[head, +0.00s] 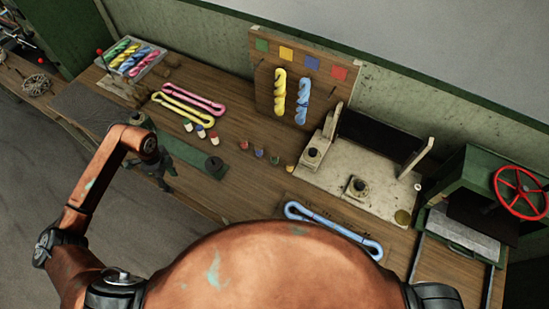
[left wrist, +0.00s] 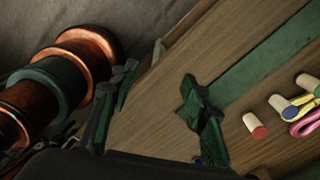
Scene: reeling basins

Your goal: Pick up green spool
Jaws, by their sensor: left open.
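The green spool (head: 188,127) is a small pale spool with a green end. It stands on the wooden table at the left of a short row with a blue-ended spool (head: 200,131) and a red-ended spool (head: 213,136). In the left wrist view the green spool (left wrist: 308,83) is at the right edge, partly cut off. My left gripper (head: 163,178) is over the table's front edge, nearer me than the spools; in the left wrist view its dark green fingers (left wrist: 158,105) are apart with only bare wood between them. My right gripper is not in view.
A green strip (head: 207,178) lies beside my left gripper. Yellow and pink skeins (head: 187,107) lie behind the spools. Small coloured pieces (head: 259,153) stand to their right. A board with hanging skeins (head: 264,90) stands at the back. A blue skein (head: 334,227) lies near the front.

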